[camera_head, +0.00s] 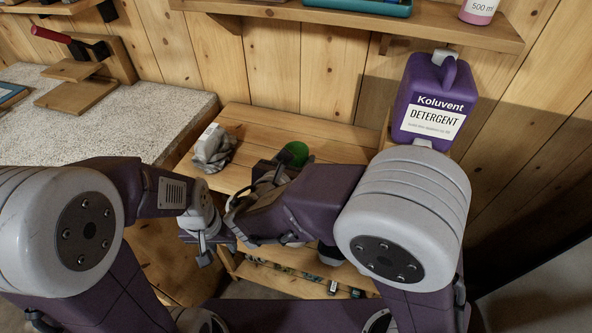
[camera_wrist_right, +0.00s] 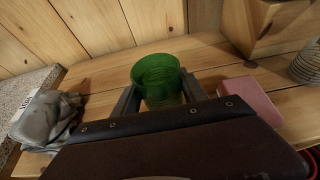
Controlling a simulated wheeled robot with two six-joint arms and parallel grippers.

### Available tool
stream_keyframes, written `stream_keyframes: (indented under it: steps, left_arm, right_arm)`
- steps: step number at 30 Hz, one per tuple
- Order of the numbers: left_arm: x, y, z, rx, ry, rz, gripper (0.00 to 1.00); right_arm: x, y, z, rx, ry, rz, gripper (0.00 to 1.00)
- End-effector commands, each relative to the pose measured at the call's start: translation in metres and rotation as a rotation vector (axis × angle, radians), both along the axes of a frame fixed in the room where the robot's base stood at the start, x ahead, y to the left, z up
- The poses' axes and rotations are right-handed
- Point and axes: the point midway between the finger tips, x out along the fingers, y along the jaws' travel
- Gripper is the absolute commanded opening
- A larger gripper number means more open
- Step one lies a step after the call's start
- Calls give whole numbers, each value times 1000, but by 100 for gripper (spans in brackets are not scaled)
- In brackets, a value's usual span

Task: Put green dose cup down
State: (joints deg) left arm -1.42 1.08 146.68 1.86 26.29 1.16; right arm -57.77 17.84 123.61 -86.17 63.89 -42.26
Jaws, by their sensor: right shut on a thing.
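The green dose cup (camera_head: 293,153) is a translucent green ribbed cup. In the right wrist view the cup (camera_wrist_right: 158,76) stands between the two fingers of my right gripper (camera_wrist_right: 162,97), which is shut on it. In the head view my right gripper (camera_head: 272,172) is over the wooden bench, partly hidden by its own arm. The cup is over the bench planks; I cannot tell whether its base touches them. My left gripper (camera_head: 204,248) hangs low in front of the bench, away from the cup; its jaw opening is not clear.
A crumpled grey bag (camera_head: 213,148) lies on the wooden bench (camera_head: 325,134), left of the cup. A pink block (camera_wrist_right: 250,96) lies right of it in the wrist view. A purple detergent jug (camera_head: 436,98) stands at the back right. Bare planks show behind the cup.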

Motion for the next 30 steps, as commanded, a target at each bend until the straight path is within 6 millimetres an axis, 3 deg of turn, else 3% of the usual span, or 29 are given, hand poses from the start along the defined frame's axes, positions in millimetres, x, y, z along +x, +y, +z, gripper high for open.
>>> stream_keyframes:
  steps: [6,18,19,21,30]
  left_arm:
    - [0,0,-14,0,0,0,36]
    - [0,0,-17,0,0,0,36]
    - [0,0,-17,0,0,0,36]
    - [0,0,-16,0,0,0,36]
    - [0,0,-15,0,0,0,36]
  right_arm:
    - [0,-1,-37,-3,2,0,12]
    - [0,-1,-44,0,0,0,12]
    - [0,-1,-43,0,1,0,53]
    - [0,-1,-42,0,1,0,72]
    - [0,-1,-41,0,0,0,72]
